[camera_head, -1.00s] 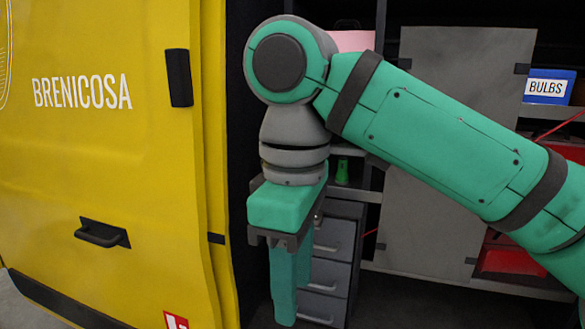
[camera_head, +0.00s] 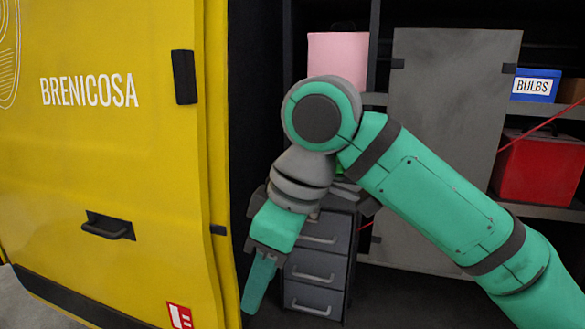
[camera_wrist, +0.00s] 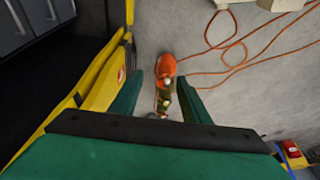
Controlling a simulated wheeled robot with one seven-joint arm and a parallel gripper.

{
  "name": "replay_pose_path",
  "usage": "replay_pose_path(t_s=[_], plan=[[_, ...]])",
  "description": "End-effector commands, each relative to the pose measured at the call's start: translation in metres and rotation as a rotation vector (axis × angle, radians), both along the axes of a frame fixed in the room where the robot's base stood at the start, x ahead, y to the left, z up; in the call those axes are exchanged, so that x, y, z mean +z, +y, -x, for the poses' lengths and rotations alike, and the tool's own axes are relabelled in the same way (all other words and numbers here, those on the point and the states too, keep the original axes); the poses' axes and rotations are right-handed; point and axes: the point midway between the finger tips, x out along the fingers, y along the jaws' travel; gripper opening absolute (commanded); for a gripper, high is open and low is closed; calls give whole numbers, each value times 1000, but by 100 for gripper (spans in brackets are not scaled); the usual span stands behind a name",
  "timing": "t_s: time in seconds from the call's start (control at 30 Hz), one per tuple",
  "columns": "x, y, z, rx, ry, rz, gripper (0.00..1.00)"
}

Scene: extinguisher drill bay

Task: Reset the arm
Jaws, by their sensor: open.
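My arm is bent in front of the open side of a yellow van, with its gripper (camera_head: 262,284) hanging down and tilted to the lower left. The gripper is beside the van door's edge and in front of a grey drawer unit. In the wrist view, the two green fingers of my gripper (camera_wrist: 158,98) stand apart with nothing held between them. The floor shows beyond them, where an orange rounded object (camera_wrist: 165,67) lies in line with the gap. Small brownish and green parts adjoin it, too small to make out.
The yellow door (camera_head: 110,170) with its handle (camera_head: 107,227) is close on the left. The drawer unit (camera_head: 318,265), a grey panel (camera_head: 445,130), a pink box (camera_head: 337,55), a blue BULBS bin (camera_head: 536,85) and a red bin (camera_head: 538,168) are inside. An orange cord (camera_wrist: 232,55) loops over the floor.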

Motion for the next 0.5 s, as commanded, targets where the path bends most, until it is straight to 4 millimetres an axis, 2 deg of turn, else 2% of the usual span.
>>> replay_pose_path(t_s=[0.2,0.5], plan=[[-20,35,-29,3,-56,-251,42],[-37,80,-68,-49,-129,-614,42]])
